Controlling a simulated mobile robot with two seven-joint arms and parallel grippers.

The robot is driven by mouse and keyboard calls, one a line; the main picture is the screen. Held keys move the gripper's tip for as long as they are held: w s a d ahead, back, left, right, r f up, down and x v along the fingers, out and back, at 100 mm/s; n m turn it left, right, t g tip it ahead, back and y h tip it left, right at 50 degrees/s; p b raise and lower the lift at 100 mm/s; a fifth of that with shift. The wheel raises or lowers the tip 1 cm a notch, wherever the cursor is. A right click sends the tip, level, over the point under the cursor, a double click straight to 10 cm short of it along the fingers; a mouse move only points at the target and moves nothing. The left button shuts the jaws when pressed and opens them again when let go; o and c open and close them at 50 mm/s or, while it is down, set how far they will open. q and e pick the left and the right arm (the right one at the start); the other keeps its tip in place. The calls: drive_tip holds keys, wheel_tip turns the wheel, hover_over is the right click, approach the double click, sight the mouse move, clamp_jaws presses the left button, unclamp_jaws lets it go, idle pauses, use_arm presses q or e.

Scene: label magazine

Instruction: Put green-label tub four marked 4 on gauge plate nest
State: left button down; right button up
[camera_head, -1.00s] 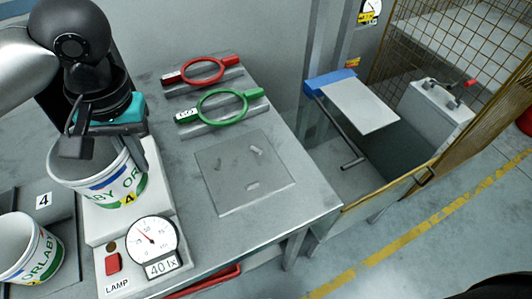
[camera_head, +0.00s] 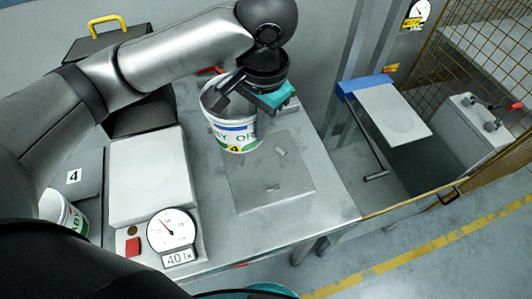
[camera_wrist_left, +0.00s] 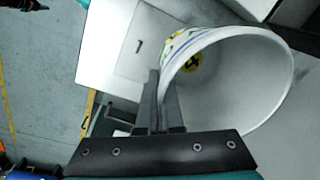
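The white tub (camera_head: 235,137) with a green-lettered label and a yellow 4 hangs upright in my left gripper (camera_head: 226,92). The fingers are shut on its rim; in the left wrist view they pinch the wall of the tub (camera_wrist_left: 230,85), and its inside looks empty. The flat grey plate (camera_head: 295,195) with small raised marks, which looks like the gauge plate nest, lies on the bench. The tub is over the plate's far left corner and hides part of it. I cannot tell the gap beneath the tub. My right gripper's fingers do not show.
Another tub (camera_head: 62,213) stands at far left by a 4 sign (camera_head: 74,177). My left arm hides most of the ring gauges. The bench right of the plate is clear.

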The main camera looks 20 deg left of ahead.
use_arm(q)
drive_tip(key=d+r+m+p, duration=0.4)
drive_tip(key=r+p, duration=0.2)
drive_tip(key=p, duration=0.2)
drive_tip(key=shift+f+b, duration=1.5)
drive_tip(key=shift+f, duration=8.5)
drive_tip(key=c, duration=1.5)
unclamp_jaws()
drive_tip(key=shift+f, duration=0.15)
drive_tip(key=shift+c, duration=0.2)
drive_tip(key=o, duration=0.5)
drive_tip(key=shift+a, duration=0.1)
drive_tip(key=shift+c, duration=0.2)
